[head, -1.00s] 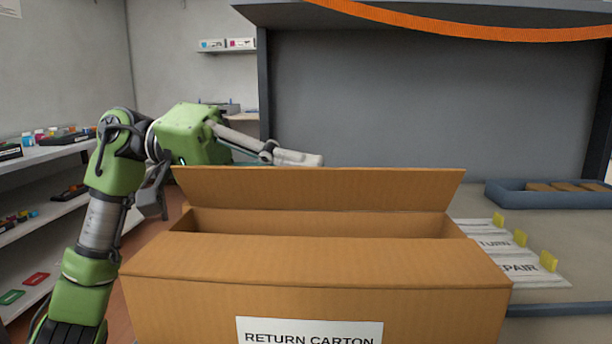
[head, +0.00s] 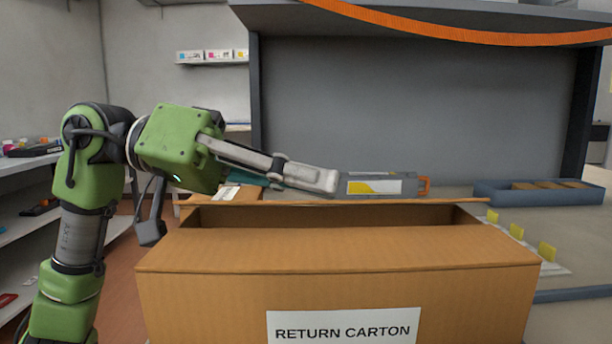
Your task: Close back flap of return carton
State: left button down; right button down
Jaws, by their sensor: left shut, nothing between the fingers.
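The return carton (head: 200,305) stands open in front of me, its label facing me. Its front flap (head: 340,250) lies flat over the front part of the top. The back flap (head: 400,201) shows as a thin strip along the far edge, nearly edge-on, so its exact tilt is hard to tell. A dark gap into the carton shows between the two flaps. My left gripper (head: 325,181) is shut and empty, its fingers pointing right just above the back flap's strip. I cannot tell whether it touches the flap. My right gripper is not in view.
A grey cartridge (head: 375,186) with an orange handle lies behind the carton. A blue tray (head: 540,194) and yellow-tabbed cards (head: 547,252) are on the bench at right. Shelves (head: 30,165) stand at left. An orange strip (head: 450,30) hangs above.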

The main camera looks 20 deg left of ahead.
pick_arm(q)
jog(key=shift+s+d+f+m+t+y+b, duration=0.25)
jog(key=shift+s+f+m+b, duration=0.2)
jog(key=shift+m, duration=0.4)
jog(key=shift+s+d+f+m+t+y+b, duration=0.15)
jog(key=shift+s+f+m+t+b, duration=0.15)
jog(key=shift+f+m+b, duration=0.4)
jog(key=shift+r+m, duration=0.1)
jog(key=shift+m, duration=0.15)
